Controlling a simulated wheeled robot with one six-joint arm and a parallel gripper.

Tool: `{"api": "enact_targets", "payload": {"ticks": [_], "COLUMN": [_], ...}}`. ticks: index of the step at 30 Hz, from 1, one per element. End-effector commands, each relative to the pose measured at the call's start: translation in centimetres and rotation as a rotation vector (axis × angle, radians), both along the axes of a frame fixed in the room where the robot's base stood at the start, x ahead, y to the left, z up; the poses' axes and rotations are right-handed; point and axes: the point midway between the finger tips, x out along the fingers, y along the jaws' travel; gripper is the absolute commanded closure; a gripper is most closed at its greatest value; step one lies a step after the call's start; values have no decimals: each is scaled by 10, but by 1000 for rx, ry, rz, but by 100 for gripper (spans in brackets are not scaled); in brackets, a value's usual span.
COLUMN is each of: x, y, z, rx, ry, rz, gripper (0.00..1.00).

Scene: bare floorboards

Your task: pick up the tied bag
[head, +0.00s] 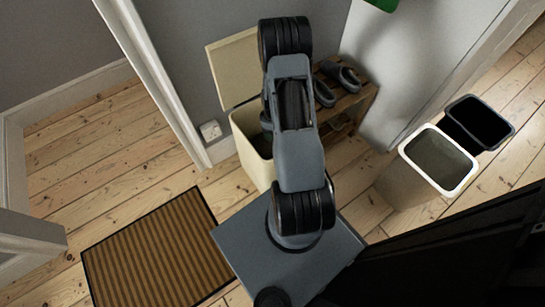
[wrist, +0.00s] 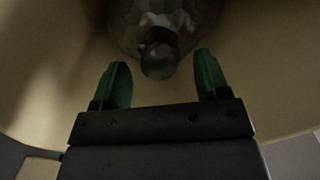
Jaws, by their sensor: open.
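The tied bag (wrist: 165,22) is dark grey and slightly shiny, with its knot (wrist: 158,62) toward me at the top of the wrist view. It lies inside a cream bin (wrist: 50,75). My gripper (wrist: 162,66) has green fingertips and is open, with one finger on each side in the picture of the knot. I cannot tell how far the knot is in depth. In the head view the cream bin (head: 248,139) has its lid (head: 234,68) raised, and my arm hides much of its opening, the bag and my gripper.
A wooden shoe rack (head: 352,105) with dark shoes (head: 342,76) stands right of the bin. A white-rimmed bin (head: 404,180) and a black bin (head: 480,123) stand further right. A brown striped mat (head: 150,250) lies at the lower left. Floorboards are bare at the left.

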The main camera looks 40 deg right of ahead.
Motion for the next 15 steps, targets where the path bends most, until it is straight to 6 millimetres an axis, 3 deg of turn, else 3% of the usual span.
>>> {"api": "enact_targets", "payload": {"ticks": [1, 6, 13, 15], "x": [0, 0, 0, 0], "y": [0, 0, 0, 0], "z": [-13, -30, -30, -30], "rx": [1, 1, 0, 0], "ry": [2, 2, 0, 0], "rz": [0, 0, 0, 0], "gripper": [32, 32, 32, 38]}}
